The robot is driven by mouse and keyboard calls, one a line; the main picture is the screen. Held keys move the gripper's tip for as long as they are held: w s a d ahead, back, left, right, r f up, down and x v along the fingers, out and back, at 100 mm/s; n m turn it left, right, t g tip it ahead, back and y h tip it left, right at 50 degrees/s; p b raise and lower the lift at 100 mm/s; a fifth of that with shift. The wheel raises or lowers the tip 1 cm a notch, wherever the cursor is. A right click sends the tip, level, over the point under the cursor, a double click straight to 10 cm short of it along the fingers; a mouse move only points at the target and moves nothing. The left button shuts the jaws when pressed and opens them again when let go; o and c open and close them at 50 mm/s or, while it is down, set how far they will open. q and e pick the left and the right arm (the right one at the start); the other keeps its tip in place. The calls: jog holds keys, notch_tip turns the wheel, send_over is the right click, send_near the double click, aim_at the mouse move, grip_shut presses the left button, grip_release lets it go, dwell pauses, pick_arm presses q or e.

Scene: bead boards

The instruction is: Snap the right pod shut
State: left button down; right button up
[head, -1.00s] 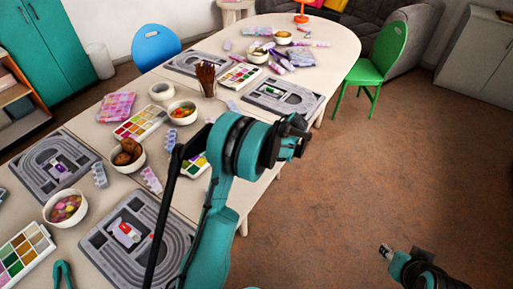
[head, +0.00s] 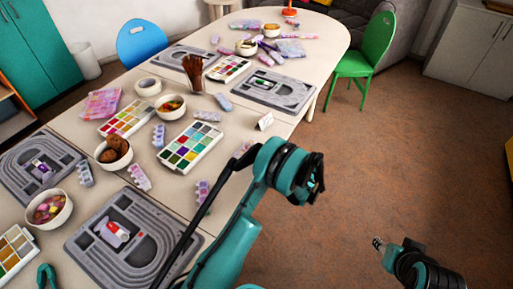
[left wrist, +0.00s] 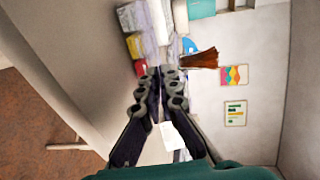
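Several pale lavender ridged cases lie on the table, among them one by the brown-filled bowl (head: 139,176) and one nearest my left arm (head: 202,192). A red and white piece (head: 118,230) sits in the recess of the near grey bead board (head: 85,245). I cannot tell which of these is the right pod, or whether any lid is open. My left gripper (head: 317,183) is off the table's right edge, apart from everything. In the left wrist view its fingers (left wrist: 162,74) are close together with nothing visible between them. My right gripper (head: 378,243) is over the floor; its fingers are too small to read.
More grey bead boards (head: 270,102) lie on the table, along with paint trays (head: 189,147), bowls (head: 171,107), a brush cup (head: 194,82) and a white folded card (head: 264,122). A green chair (head: 368,62) stands at the right. The floor there is clear.

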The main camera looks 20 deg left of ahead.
pick_arm(q)
jog(key=shift+f+y, duration=0.2)
jog(key=shift+y, duration=0.1)
dwell(0.4)
jog(key=c, duration=1.8)
grip_release()
jog(key=shift+o, duration=0.2)
jog(key=shift+d, duration=0.1)
jog(key=s+d+r, duration=0.1)
jog(key=s+d, duration=0.1)
jog(key=d, duration=0.9)
jog(key=shift+d+r, duration=0.2)
jog(key=shift+d, duration=0.1)
jog(key=shift+r, duration=0.1)
